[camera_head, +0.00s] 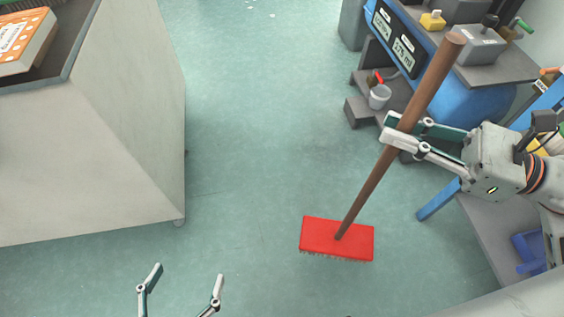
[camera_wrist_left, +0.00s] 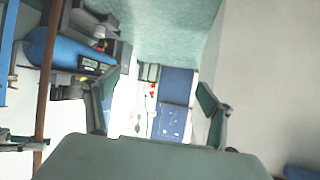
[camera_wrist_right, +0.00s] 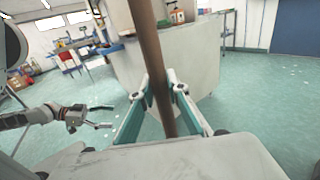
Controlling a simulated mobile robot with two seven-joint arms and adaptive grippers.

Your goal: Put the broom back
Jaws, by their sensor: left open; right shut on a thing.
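The broom (camera_head: 376,183) has a long brown handle and a red rectangular head (camera_head: 337,239). It stands slightly tilted, with its head low over the floor; whether the bristles touch the floor I cannot tell. My right gripper (camera_head: 393,129) is shut on the upper part of the handle. In the right wrist view the handle (camera_wrist_right: 152,50) runs between the fingers (camera_wrist_right: 162,92). My left gripper (camera_head: 188,270) is open and empty at the bottom of the head view, left of the broom head. The left wrist view shows its spread fingers (camera_wrist_left: 158,100) and the handle (camera_wrist_left: 46,85) at the left.
A pale counter (camera_head: 100,130) stands on the left with an orange box (camera_head: 22,40) on top.

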